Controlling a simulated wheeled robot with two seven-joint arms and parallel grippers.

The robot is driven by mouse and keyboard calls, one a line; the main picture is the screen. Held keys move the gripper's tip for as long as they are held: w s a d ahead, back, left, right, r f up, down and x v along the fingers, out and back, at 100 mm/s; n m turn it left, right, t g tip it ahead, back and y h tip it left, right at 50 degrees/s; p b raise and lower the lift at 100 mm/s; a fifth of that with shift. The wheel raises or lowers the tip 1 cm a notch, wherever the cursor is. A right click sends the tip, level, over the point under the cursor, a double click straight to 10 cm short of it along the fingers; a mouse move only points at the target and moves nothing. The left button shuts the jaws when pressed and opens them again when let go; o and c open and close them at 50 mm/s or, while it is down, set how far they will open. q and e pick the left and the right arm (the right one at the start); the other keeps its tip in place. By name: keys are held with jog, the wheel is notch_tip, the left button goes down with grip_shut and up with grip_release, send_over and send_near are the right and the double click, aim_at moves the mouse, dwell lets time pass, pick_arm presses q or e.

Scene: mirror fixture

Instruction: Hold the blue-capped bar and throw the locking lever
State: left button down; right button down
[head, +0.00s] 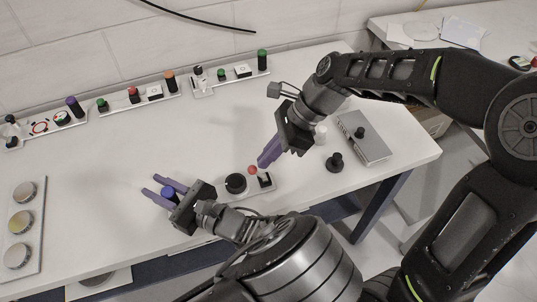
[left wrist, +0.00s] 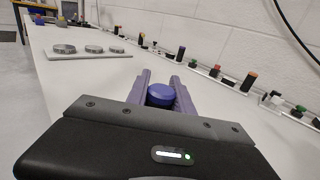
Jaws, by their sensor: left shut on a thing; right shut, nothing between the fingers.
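The blue-capped bar (head: 168,191) stands at the front left of the white table. My left gripper (head: 165,190) is shut on it, with a purple finger on each side. In the left wrist view the blue cap (left wrist: 160,94) shows between the fingers; the bar below it is hidden. A small fixture to the right has a black round knob (head: 236,183), a red ball (head: 253,170) that looks like the locking lever's tip, and a black upright piece (head: 264,180). My right gripper (head: 264,162) is shut and empty, its fingertips just above and right of the red ball. I cannot tell whether they touch.
Strips with coloured knobs (head: 140,97) line the wall. A plate with three round discs (head: 20,222) lies at the left. A grey box (head: 364,138) and a black knob (head: 335,162) stand right of my right gripper. The table's middle is clear.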

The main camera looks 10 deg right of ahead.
jog(key=shift+r, duration=0.1)
jog(key=shift+r, duration=0.65)
notch_tip(320, 180, up, 12)
jog(key=s+a, duration=0.1)
jog(key=shift+s+a+f, duration=0.2)
jog(key=shift+s+a, duration=0.05)
dwell(0.5)
pick_arm(q)
jog(key=c, duration=1)
grip_release()
jog(key=shift+c, duration=0.2)
